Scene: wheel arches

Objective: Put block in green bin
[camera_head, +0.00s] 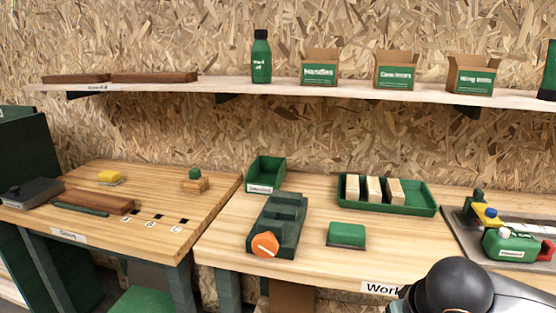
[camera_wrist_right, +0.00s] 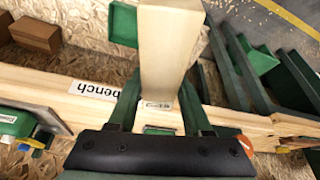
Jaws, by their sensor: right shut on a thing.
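My right gripper (camera_wrist_right: 162,100) is shut on a pale wooden block (camera_wrist_right: 168,45) in the right wrist view. The block sticks out beyond the fingers, above the workbench. In the head view only a dark rounded part of my right arm shows at the bottom right; the gripper and held block are out of that view. A small open green bin (camera_head: 265,173) stands at the back left of the workbench (camera_head: 300,262). A wider green tray (camera_head: 417,203) holds several pale blocks (camera_head: 373,189) standing in a row. My left gripper is not in view.
A dark green vise (camera_head: 275,225) with an orange knob stands in front of the bin. A green box-like item (camera_head: 346,235) lies right of it. A grey tray (camera_head: 460,232) with tools is at the right. A shelf (camera_head: 215,88) runs above.

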